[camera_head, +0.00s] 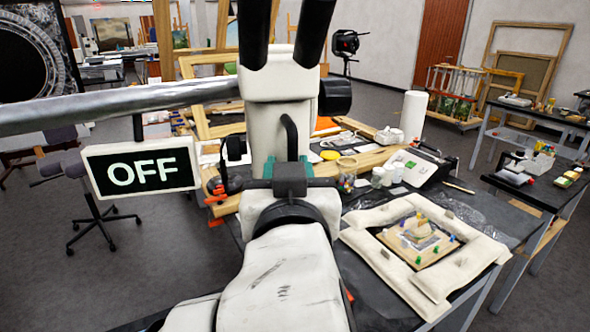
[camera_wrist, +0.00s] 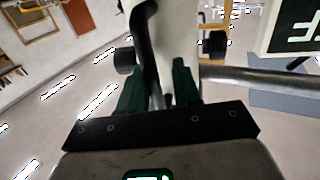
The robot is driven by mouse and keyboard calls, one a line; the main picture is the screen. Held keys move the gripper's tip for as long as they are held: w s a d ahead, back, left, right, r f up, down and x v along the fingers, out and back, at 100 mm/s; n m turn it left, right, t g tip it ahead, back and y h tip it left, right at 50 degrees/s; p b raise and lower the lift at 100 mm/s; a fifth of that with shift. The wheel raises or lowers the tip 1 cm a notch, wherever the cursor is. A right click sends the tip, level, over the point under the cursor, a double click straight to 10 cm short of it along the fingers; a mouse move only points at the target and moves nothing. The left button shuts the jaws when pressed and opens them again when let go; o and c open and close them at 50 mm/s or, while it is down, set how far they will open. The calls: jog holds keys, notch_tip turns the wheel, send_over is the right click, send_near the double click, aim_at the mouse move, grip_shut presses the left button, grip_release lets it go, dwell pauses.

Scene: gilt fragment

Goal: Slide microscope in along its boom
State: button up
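The microscope (camera_head: 262,133) is a white upright body with black eyepiece tubes at the top of the head view and a black knob on its right. It sits at the right end of the visible silver boom (camera_head: 120,104), which runs to the left edge. A black curved handle (camera_head: 291,134) stands out from its front. My gripper (camera_head: 290,172), with teal fingers, is at the handle's lower part. In the wrist view the fingers (camera_wrist: 158,90) stand on either side of the handle (camera_wrist: 148,45), with a narrow gap visible at right. Full contact cannot be made out.
A sign reading OFF (camera_head: 140,168) hangs below the boom at left. A black-topped table (camera_head: 375,290) behind my arm holds a padded frame (camera_head: 455,285), jars, a device and a white roll (camera_head: 413,115). A stool (camera_head: 95,215) stands at left. Floor is open at far left.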

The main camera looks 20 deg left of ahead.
jog(key=shift+o, duration=0.9)
jog(key=shift+a, duration=0.1)
jog(key=shift+s, duration=0.1)
jog(key=b+v, duration=0.2)
jog(key=v, duration=0.8)
jog(key=shift+s+d, duration=0.25)
jog(key=shift+s, duration=0.05)
jog(key=shift+f, duration=0.1)
